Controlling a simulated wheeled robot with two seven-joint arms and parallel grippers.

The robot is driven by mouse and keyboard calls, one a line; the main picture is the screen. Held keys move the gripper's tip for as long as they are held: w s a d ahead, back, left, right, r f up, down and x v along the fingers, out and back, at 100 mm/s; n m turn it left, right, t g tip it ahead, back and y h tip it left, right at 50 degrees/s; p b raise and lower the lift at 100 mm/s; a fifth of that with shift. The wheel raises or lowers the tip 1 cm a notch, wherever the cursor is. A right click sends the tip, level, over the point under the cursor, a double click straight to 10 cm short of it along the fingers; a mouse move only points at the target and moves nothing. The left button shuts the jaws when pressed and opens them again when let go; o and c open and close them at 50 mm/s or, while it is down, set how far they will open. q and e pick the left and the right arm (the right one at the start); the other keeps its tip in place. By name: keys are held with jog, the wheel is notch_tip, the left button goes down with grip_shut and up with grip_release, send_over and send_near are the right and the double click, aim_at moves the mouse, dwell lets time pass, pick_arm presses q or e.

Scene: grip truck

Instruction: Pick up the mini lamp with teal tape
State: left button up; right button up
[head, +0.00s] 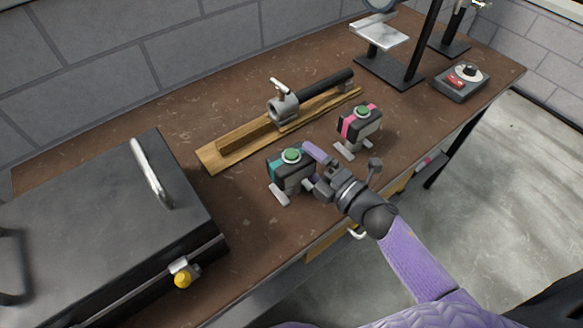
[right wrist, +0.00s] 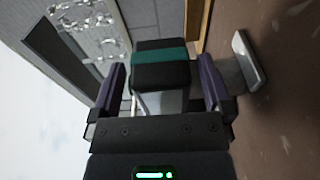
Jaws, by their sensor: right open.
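The mini lamp with teal tape (head: 276,168) stands on the brown workbench, a small dark box with a green top button and light grey feet. In the right wrist view its dark body with the teal band (right wrist: 160,57) shows ahead, between the two purple fingers. My right gripper (head: 311,168) is open at the lamp's right side in the head view. The fingers (right wrist: 162,82) stand apart with gaps to the lamp's body; I cannot tell how far they reach along it. My left gripper is not in view.
A similar lamp with pink tape (head: 347,128) stands just behind and right of my gripper. A wooden board (head: 213,157) with a metal tool (head: 285,106) lies behind. A large dark metal box (head: 90,215) is at left. Bare bench lies between box and lamp.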

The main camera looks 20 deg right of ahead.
jog(key=shift+x, duration=1.05)
grip_shut()
